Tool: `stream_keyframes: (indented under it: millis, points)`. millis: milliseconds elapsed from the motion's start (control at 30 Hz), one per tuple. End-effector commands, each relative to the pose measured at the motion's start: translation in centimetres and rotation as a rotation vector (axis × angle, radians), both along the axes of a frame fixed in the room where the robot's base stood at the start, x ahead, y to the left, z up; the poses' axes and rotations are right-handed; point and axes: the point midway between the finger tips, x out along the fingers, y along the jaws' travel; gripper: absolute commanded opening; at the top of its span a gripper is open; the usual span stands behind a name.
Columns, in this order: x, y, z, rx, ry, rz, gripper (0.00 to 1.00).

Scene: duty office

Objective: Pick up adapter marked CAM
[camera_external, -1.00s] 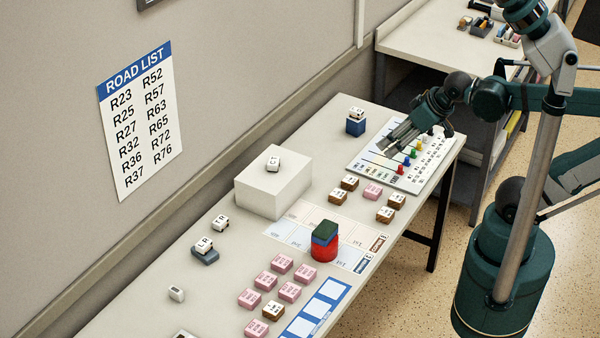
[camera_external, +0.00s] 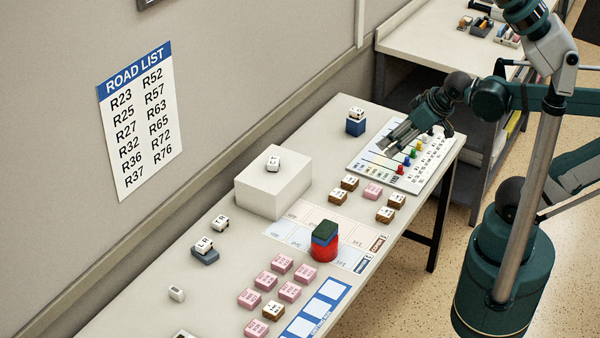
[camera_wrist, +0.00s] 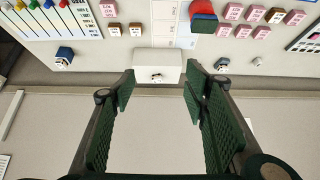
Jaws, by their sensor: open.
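I cannot read CAM on any block, as most labels are too small. Small labelled blocks stand on the table: pink ones (camera_external: 281,263), brown ones (camera_external: 385,214), and white ones. One white block (camera_external: 273,164) sits on a white box (camera_external: 262,190); it also shows in the wrist view (camera_wrist: 157,77). Another white block (camera_external: 357,113) sits on a blue block (camera_external: 355,127), and a third (camera_external: 204,245) on a grey-blue block (camera_external: 206,257). My gripper (camera_external: 394,140) is open and empty above the table's far end; its spread fingers show in the wrist view (camera_wrist: 159,92).
A chart board with coloured pegs (camera_external: 424,170) lies beneath my gripper. A blue-bordered strip (camera_external: 318,308) lies in front. The wall runs along the left side.

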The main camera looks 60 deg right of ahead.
Motion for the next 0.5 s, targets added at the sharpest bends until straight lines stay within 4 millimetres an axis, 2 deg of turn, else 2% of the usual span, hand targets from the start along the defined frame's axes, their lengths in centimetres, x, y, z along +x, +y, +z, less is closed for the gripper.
stream_keyframes:
  millis: [267, 500]
  points:
    - [0.4, 0.2, 0.2, -0.003, 0.004, 0.010, 0.45]
    - [2.3, 1.1, 1.4, -0.022, 0.024, 0.057, 0.45]
